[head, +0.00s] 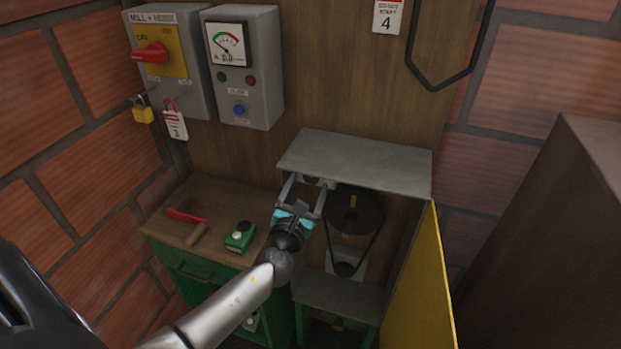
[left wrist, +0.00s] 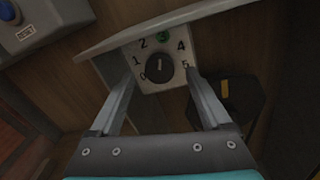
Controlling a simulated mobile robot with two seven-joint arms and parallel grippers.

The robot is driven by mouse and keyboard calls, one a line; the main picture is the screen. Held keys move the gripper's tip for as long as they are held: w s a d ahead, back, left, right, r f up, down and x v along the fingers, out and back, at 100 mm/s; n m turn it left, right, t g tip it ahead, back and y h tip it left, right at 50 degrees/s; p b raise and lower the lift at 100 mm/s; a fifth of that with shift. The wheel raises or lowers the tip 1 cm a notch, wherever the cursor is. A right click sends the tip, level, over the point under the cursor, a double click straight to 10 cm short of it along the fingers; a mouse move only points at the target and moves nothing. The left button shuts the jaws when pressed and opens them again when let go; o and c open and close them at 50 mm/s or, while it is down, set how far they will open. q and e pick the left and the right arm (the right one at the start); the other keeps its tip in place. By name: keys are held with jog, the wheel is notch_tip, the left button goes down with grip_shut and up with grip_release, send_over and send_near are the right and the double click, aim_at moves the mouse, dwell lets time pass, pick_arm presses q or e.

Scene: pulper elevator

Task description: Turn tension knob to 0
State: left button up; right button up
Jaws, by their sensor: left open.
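The tension knob (left wrist: 158,68) is a round black knob with a light pointer line on a white dial plate (left wrist: 148,86) under a grey cover. The numbers 0, 1, 2, 4 and 5 show around it. The pointer line points about straight up, toward a green spot (left wrist: 163,37) between 2 and 4. My left gripper (head: 306,184) is open under the cover's front edge, its fingers to the left and right of the knob in the left wrist view (left wrist: 160,78). I cannot tell whether they touch it. My right gripper is not in view.
The grey cover (head: 355,160) overhangs the knob. A black pulley and belt (head: 354,212) are just to the right, with an open yellow door (head: 420,290) beyond. A wooden bench (head: 180,217) holds a red-handled tool (head: 187,216) and a green box (head: 240,237).

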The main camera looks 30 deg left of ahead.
aim_at(310, 179)
pick_arm(q)
jog(key=shift+x, duration=1.7)
grip_shut()
